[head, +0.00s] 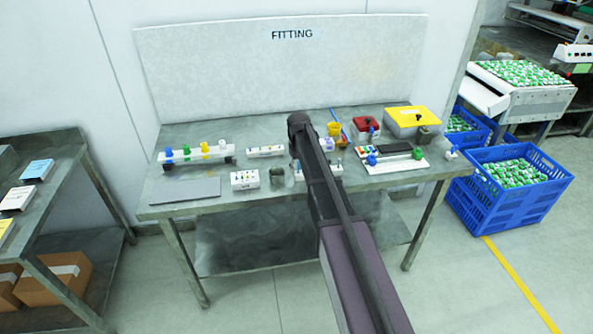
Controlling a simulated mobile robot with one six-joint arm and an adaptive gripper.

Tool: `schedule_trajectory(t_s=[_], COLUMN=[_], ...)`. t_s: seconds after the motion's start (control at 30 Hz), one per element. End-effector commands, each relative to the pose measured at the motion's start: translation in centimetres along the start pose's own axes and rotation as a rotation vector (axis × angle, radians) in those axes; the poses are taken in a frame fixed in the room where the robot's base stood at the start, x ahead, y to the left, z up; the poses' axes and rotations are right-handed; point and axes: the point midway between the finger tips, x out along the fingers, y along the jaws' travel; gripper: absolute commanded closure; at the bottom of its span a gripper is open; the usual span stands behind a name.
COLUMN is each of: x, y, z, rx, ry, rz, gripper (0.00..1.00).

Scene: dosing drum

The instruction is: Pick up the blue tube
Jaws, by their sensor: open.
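A thin blue tube (334,115) shows at the back of the bench, right of my arm, beside a yellow cup and a red-orange piece. It is small here, and I cannot tell whether it lies or leans on them. My dark arm reaches over the middle of the bench and hides part of it. My gripper cannot be made out; the arm appears to cover it.
On the metal bench (180,205) stand a rack with coloured knobs (195,154), small white blocks (245,179), a red-topped box (366,126) and a yellow-topped box (411,116). A grey plate (185,190) lies front left. Blue crates (510,205) stand right.

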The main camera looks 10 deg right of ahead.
Motion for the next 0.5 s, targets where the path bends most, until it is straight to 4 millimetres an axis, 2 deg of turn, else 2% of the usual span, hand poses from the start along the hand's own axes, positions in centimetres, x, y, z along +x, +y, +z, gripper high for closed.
schedule_trajectory(t_s=[0.1,0.13,0.33,0.37,0.5], x=[0.00,0.00,0.00,0.00,0.00], y=[-0.01,-0.02,-0.03,-0.03,-0.04], z=[0.00,0.00,-0.01,-0.01,-0.01], rx=[0.000,0.000,0.000,0.000,0.000], ry=[0.000,0.000,0.000,0.000,0.000], rz=[0.000,0.000,0.000,0.000,0.000], gripper=[0.52,0.61,0.97,1.00,1.00])
